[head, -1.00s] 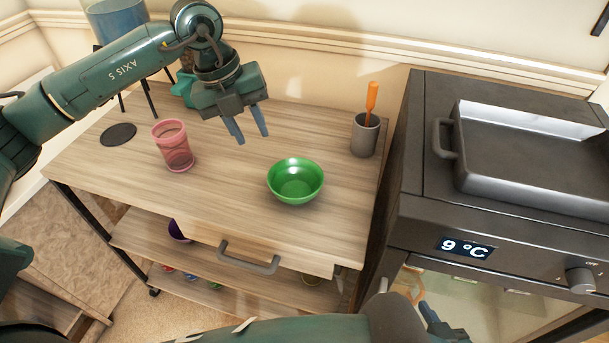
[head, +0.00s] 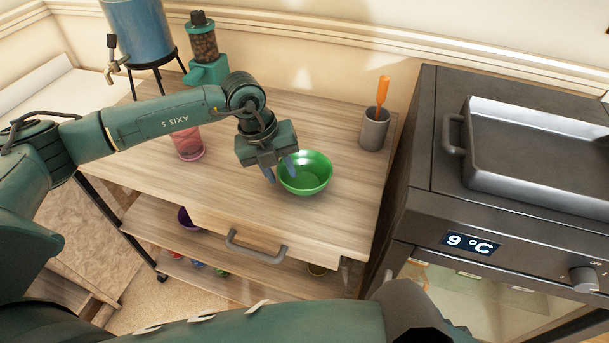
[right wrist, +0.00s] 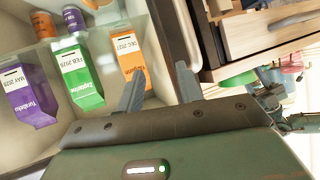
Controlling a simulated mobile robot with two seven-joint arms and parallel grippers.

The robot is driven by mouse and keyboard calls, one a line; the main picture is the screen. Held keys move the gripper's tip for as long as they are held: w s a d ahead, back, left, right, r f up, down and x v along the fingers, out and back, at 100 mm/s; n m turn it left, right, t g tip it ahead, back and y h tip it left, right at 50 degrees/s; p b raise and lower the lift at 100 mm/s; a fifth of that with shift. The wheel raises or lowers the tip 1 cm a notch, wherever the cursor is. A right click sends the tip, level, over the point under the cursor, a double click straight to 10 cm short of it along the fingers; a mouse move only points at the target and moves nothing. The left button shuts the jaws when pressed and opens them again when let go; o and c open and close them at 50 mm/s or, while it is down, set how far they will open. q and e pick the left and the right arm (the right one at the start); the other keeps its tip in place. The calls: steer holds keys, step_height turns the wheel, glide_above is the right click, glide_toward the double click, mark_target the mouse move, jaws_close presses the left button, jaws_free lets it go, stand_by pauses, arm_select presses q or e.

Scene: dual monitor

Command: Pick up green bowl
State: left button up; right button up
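The green bowl (head: 312,184) stands upright on the wooden cart top, right of its middle. My left gripper (head: 280,172) is at the bowl's left rim with its fingers apart. One finger is outside the rim on the left, and the other overlaps the bowl's inside. I cannot tell whether either finger touches it. My right gripper (right wrist: 161,86) is open and empty in the right wrist view, with several cartons behind its fingers. In the head view its fingers are hidden.
A pink cup (head: 188,146) stands left of the bowl, partly behind my left arm. A grey holder (head: 374,131) with an orange-handled tool stands behind right. A dark appliance (head: 418,160) with a grey pan (head: 545,150) adjoins the cart (head: 345,222). A carton (right wrist: 76,75) shows in the wrist view.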

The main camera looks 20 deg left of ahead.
arm_select(q)
steer(key=shift+c, duration=0.4)
jaws_close()
